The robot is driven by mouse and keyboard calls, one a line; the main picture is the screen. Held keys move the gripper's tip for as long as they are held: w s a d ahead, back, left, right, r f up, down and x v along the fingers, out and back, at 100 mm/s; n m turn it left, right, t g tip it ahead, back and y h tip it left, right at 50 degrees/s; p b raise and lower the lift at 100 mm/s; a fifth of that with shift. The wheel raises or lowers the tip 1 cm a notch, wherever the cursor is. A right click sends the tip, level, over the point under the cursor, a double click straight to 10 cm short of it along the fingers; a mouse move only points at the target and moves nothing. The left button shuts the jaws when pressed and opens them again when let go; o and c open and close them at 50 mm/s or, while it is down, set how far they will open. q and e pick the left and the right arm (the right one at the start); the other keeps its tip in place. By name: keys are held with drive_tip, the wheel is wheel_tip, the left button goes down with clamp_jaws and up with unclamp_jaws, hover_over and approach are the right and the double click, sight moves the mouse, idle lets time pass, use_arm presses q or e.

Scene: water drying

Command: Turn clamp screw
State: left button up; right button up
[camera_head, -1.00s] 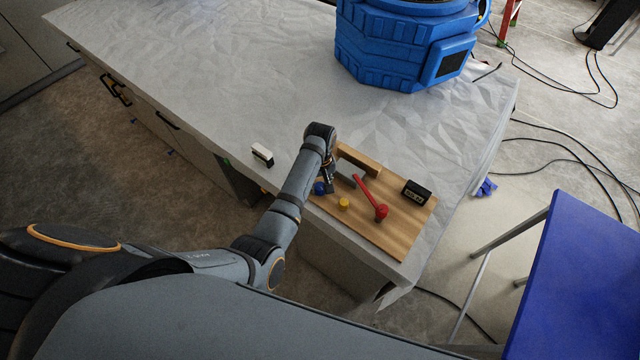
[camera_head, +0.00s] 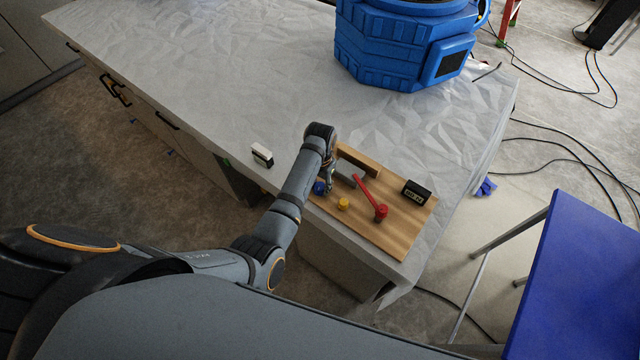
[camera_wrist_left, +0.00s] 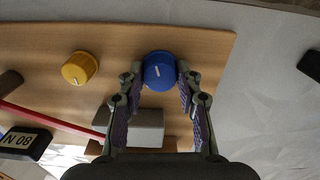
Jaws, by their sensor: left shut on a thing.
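A blue knob (camera_head: 320,188) with a white mark stands on a wooden board (camera_head: 400,238). It also shows in the left wrist view (camera_wrist_left: 158,72). My left gripper (camera_wrist_left: 159,76) has one finger on each side of this knob and is shut on it. In the head view, the left gripper (camera_head: 327,186) is over the board's left end, partly hidden by its wrist. A yellow knob (camera_head: 343,203) and a red lever (camera_head: 368,191) with a round red end are to the right. A grey block (camera_head: 350,172) lies behind the blue knob. My right gripper is not in view.
A small white and black block (camera_head: 262,155) lies left of the board. A large blue machine (camera_head: 400,48) stands at the table's back. The table's middle is clear.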

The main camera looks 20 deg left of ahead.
use_arm(q)
drive_tip(key=shift+m, duration=0.6)
drive_tip(key=o, duration=1.1)
drive_tip(key=shift+o, duration=0.3)
